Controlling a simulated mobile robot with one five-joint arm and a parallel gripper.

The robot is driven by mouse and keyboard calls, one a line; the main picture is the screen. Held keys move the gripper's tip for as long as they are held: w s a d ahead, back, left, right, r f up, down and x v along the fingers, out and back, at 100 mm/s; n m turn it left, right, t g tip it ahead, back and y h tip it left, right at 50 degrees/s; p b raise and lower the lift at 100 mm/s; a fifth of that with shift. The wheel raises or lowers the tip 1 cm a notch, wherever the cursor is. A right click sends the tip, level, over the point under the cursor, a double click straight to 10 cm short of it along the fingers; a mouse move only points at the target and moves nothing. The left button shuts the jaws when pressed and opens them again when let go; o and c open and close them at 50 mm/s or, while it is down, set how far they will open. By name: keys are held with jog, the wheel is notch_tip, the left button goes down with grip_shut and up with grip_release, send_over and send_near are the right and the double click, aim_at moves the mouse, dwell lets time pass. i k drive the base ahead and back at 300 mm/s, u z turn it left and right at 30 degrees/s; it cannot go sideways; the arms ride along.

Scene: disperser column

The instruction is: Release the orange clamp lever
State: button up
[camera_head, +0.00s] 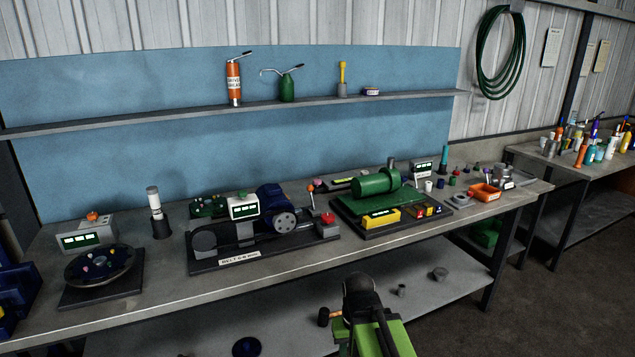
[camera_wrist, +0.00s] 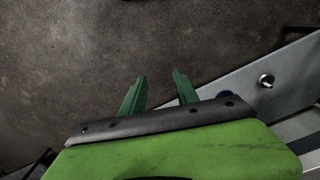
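A small lever with an orange-red tip (camera_head: 311,187) stands upright at the right end of the blue motor (camera_head: 277,205) on the workbench. It is small, and I cannot tell for certain that it is the clamp lever or whether it is clamped. My gripper (camera_wrist: 160,73) shows in the wrist view with its two green fingers apart and nothing between them. It points at the bare floor. In the head view my arm is low in front of the bench, well away from the lever, and the fingers cannot be made out. The lever is not in the wrist view.
The motor sits on a dark base with a red knob (camera_head: 327,218). A green machine (camera_head: 376,183) stands to its right and a round dark plate (camera_head: 100,264) to its left. The lower shelf (camera_head: 290,318) holds small cups (camera_head: 440,273). The floor (camera_head: 560,285) at right is clear.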

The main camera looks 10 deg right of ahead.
aim_at(310, 188)
jog(key=u, duration=0.1)
jog(key=k, duration=0.65)
jog(key=i, duration=1.6)
jog(key=u, duration=0.4)
